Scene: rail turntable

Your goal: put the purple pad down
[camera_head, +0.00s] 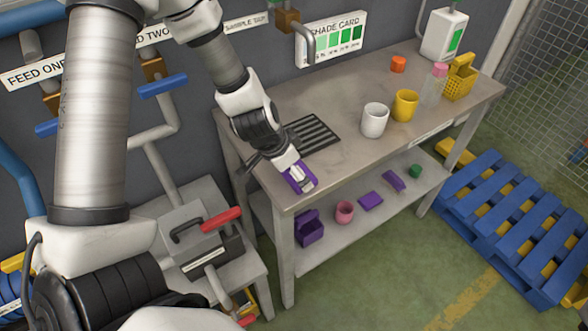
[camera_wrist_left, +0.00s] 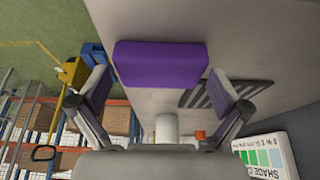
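The purple pad (camera_wrist_left: 160,65) is a flat block with rounded edges. In the head view the purple pad (camera_head: 293,186) is at the front left corner of the workbench top, partly hidden by my left gripper (camera_head: 297,175). In the left wrist view the pad lies between the spread fingers of my left gripper (camera_wrist_left: 160,90), with a narrow gap visible on both sides. The fingers look open. The pad appears to be on or just above the bench top; I cannot tell contact. My right gripper is not in view.
The workbench (camera_head: 350,150) holds a dark slotted mat (camera_head: 310,135), a white cup (camera_head: 374,120), a yellow cup (camera_head: 404,105) and a yellow basket (camera_head: 460,78). A purple bin (camera_head: 309,228) and a pink cup (camera_head: 345,212) stand on the lower shelf. A blue pallet (camera_head: 510,220) lies right.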

